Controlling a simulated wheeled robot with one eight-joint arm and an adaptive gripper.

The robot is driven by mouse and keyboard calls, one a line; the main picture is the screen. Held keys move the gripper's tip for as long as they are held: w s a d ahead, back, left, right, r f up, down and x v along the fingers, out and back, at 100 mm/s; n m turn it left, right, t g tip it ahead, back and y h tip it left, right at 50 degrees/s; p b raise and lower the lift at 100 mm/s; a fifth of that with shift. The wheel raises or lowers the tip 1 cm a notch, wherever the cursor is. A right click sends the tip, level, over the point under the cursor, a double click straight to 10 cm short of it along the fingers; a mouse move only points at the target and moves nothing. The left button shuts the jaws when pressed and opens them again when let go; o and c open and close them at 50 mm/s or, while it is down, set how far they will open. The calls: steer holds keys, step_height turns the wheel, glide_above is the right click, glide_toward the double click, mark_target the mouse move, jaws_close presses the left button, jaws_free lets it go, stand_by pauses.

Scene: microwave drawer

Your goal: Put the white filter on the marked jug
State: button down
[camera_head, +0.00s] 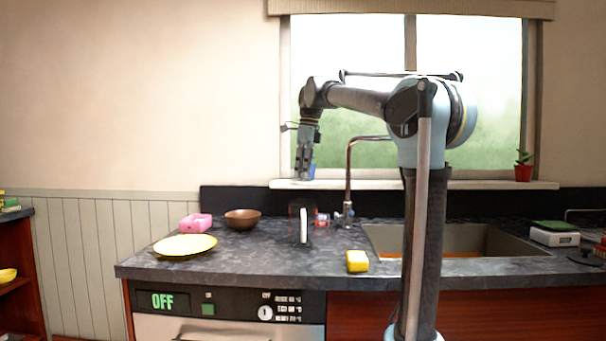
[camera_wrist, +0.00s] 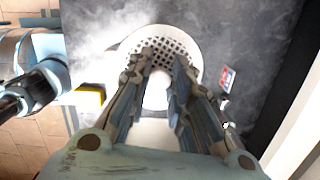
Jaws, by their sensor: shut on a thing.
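The white filter (camera_wrist: 188,40) is a round piece with many dark holes, seen from above in the wrist view. My gripper (camera_wrist: 163,66) is shut on it, with white showing between the two fingers. In the head view my gripper (camera_head: 302,176) points down in front of the window sill, above the counter. The filter is hard to make out there against the pale sill. A dark jug (camera_head: 294,215) with a white upright handle stands on the counter below my gripper, apart from it. I cannot make out a mark on the jug.
A yellow sponge (camera_head: 357,261) lies at the counter's front. A brown bowl (camera_head: 242,219), pink block (camera_head: 196,223) and yellow plate (camera_head: 185,245) are left. The sink (camera_head: 480,241) is right.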

mark_target(303, 181)
steer(key=shift+f, duration=2.9)
steer(key=shift+s+f, duration=0.1)
steer(key=shift+f, duration=0.3)
stand_by(0.7)
steer(key=c, duration=1.4)
jaws_free()
steer(key=shift+o, duration=0.4)
steer(key=o, duration=0.4)
steer(key=shift+o, duration=0.2)
steer(key=shift+r, duration=0.1)
